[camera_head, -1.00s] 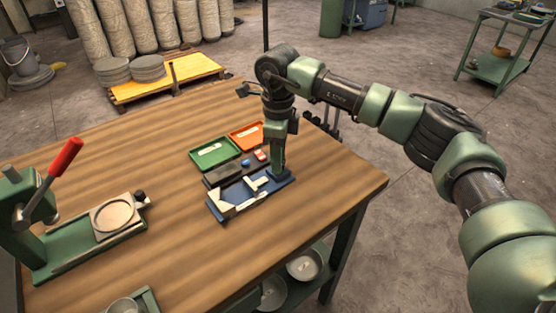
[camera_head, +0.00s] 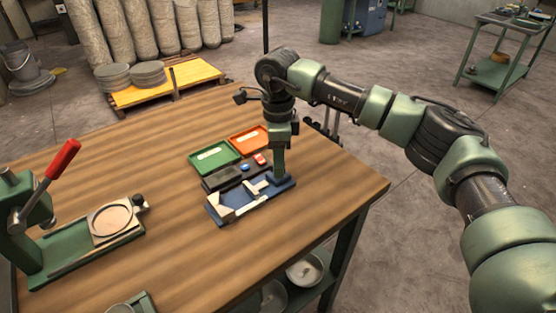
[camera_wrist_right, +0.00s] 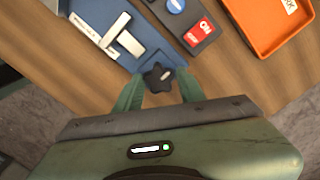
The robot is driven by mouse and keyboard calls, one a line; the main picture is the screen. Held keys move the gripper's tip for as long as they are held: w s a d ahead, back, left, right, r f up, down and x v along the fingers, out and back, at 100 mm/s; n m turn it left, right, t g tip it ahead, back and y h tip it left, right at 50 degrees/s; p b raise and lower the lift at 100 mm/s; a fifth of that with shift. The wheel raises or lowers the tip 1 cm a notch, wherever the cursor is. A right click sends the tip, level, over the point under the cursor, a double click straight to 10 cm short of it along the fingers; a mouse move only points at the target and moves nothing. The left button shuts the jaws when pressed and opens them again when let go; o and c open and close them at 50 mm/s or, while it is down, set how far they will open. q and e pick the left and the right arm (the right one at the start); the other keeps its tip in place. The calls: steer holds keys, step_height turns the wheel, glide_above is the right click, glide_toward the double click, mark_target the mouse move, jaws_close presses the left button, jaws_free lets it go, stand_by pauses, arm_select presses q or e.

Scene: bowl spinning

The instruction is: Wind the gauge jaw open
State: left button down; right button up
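The gauge is a blue plate (camera_head: 226,207) on the bench, with pale metal jaw pieces (camera_head: 254,189) on it. In the right wrist view its pale bar and T-shaped jaw (camera_wrist_right: 115,31) lie at upper left. A black star-shaped knob (camera_wrist_right: 158,77) sits at the plate's edge. My right gripper (camera_head: 281,178) points down at the plate's right end. In the wrist view its green fingertips (camera_wrist_right: 160,79) stand on both sides of the knob, very close to it. Whether they press on it is unclear. The head view hides the knob. My left gripper is not in view.
A green tray (camera_head: 197,161) and an orange tray (camera_head: 238,145) lie behind the gauge. A dark strip (camera_head: 222,180) with a blue and a red button is beside it. A green press with a red lever (camera_head: 63,158) stands at left. The bench's right edge is near.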

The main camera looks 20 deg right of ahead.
steer(key=shift+o, duration=1.2)
step_height(320, 180, up, 8)
steer(key=shift+f+b, duration=0.1)
steer(key=shift+b, duration=0.35)
